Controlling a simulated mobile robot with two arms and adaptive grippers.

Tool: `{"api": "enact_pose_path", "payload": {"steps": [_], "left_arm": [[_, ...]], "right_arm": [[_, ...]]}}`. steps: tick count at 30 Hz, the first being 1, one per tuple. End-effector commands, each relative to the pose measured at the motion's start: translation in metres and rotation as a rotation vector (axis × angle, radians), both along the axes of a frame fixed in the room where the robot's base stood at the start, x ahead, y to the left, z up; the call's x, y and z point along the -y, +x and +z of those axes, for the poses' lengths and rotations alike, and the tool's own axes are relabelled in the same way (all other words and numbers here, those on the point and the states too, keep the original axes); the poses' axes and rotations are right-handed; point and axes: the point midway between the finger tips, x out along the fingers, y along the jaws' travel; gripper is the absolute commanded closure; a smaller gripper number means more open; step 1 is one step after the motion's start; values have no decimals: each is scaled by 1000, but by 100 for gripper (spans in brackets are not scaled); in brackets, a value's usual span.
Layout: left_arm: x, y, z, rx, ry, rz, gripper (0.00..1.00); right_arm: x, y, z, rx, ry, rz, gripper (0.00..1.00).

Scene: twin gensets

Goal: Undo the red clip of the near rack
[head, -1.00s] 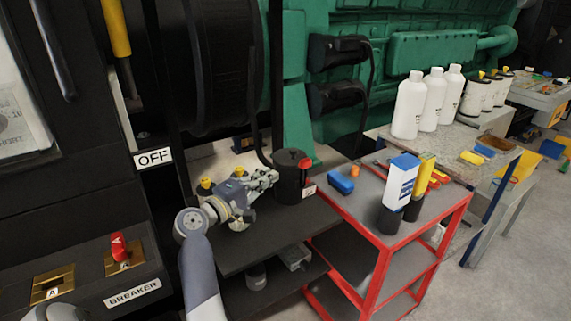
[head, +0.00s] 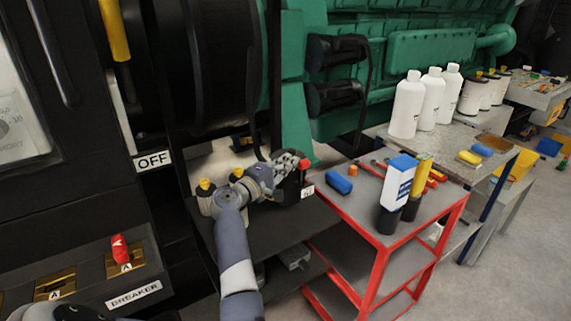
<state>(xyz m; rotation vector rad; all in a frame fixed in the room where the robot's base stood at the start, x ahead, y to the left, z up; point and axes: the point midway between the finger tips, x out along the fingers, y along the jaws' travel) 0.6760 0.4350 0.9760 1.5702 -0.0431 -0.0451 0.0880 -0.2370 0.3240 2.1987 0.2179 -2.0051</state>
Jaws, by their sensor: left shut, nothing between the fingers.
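The near rack is a dark shelf (head: 266,232) in front of the black machine. On it stands a dark, round-sided unit with a small red clip (head: 304,164) at its top right and a white label (head: 307,192) low on its side. My left gripper (head: 297,163) is shut and empty. It reaches over the unit from the left, with its fingertips right beside the red clip; I cannot tell whether they touch it. The gripper and wrist hide much of the unit. My right gripper is not in view.
Yellow caps (head: 205,184) show beside my wrist. White bottles (head: 407,105) stand on a bench behind. A breaker panel (head: 95,262) is at the lower left.

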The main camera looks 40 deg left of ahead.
Motion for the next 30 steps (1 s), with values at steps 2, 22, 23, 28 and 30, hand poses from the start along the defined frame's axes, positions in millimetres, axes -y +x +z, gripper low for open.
{"api": "enact_pose_path", "payload": {"steps": [2, 22, 23, 28, 30], "left_arm": [[0, 0, 0, 0, 0, 0, 100], [23, -10, 0, 53, 130, -1, 100], [25, -11, 0, 52, 130, -2, 100], [39, -17, -1, 51, 129, -1, 100], [44, -19, -3, 51, 128, -2, 100]], "right_arm": [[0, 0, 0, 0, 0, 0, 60], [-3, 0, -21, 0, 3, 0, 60], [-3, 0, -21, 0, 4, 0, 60], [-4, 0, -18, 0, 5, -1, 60], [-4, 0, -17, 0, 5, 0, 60]]}}
